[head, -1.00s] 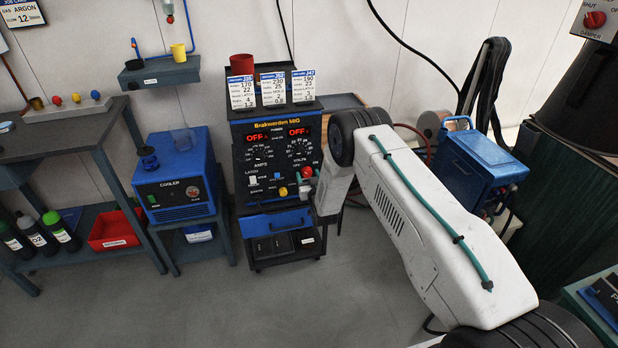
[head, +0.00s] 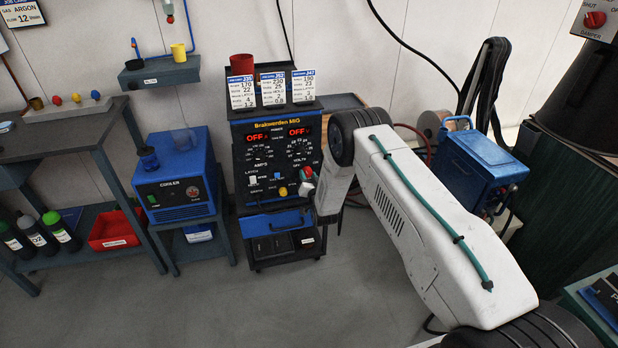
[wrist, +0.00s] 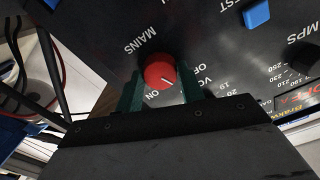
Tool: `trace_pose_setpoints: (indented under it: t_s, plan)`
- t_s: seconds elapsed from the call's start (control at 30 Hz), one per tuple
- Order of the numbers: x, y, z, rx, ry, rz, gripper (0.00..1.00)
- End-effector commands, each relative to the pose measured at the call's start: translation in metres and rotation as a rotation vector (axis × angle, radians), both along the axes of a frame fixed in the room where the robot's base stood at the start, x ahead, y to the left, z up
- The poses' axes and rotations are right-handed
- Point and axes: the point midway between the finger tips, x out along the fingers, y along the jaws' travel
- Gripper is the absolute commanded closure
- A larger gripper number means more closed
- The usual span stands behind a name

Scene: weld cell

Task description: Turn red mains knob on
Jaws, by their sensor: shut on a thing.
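The red mains knob (wrist: 159,72) is on the dark front panel of the welder (head: 240,165). In the wrist view the two green fingers of my gripper (wrist: 160,84) stand on either side of the knob and are shut on it. The knob's white pointer slants between the OFF and ON labels. In the head view the knob (head: 306,173) shows at the lower right of the panel, with my gripper (head: 305,186) at it. The welder's two red displays read OFF.
A yellow knob (head: 283,191) sits close to the left of my gripper. A blue switch (wrist: 257,15) is on the same panel. The blue cooler (head: 181,180) stands left of the welder, and a blue case (head: 482,168) stands to the right.

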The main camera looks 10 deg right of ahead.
Motion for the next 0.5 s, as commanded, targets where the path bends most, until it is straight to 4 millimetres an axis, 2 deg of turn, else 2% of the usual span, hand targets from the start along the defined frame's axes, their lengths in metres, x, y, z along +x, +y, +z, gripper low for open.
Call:
trace_pose_setpoints:
  t_s: [0.5]
  plan:
    - [-0.0001, -0.0004, -0.0002, 0.489, 0.0, -0.001, 0.84]
